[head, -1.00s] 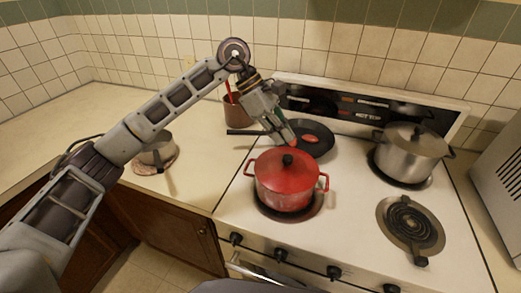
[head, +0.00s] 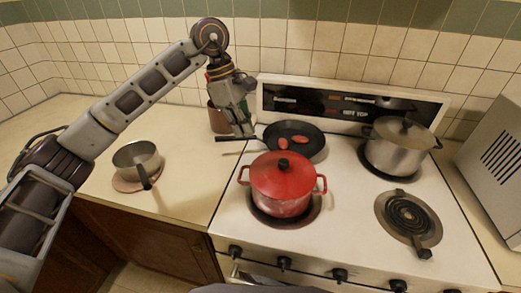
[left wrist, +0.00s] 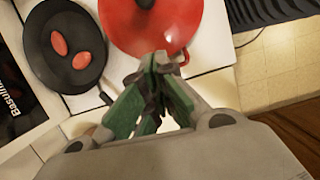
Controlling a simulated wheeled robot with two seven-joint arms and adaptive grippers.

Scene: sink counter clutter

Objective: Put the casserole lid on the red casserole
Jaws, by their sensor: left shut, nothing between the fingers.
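The red casserole (head: 281,207) stands on the front left burner of the stove. The red casserole lid (head: 265,176) with its black knob (head: 283,163) sits on top of it and looks level, covering the opening. In the left wrist view the red lid (left wrist: 172,30) shows at the top, partly cut off. My left gripper (head: 243,132) is shut and empty, above the counter and stove edge, behind and left of the casserole and apart from it. In the left wrist view its green fingers (left wrist: 154,88) are closed together. My right gripper is not in view.
A black frying pan (head: 308,151) with red oval pieces lies behind the casserole. A steel pot (head: 396,155) stands at the back right. A saucepan (head: 136,158) sits on the left counter; a brown crock (head: 217,120) is behind my gripper.

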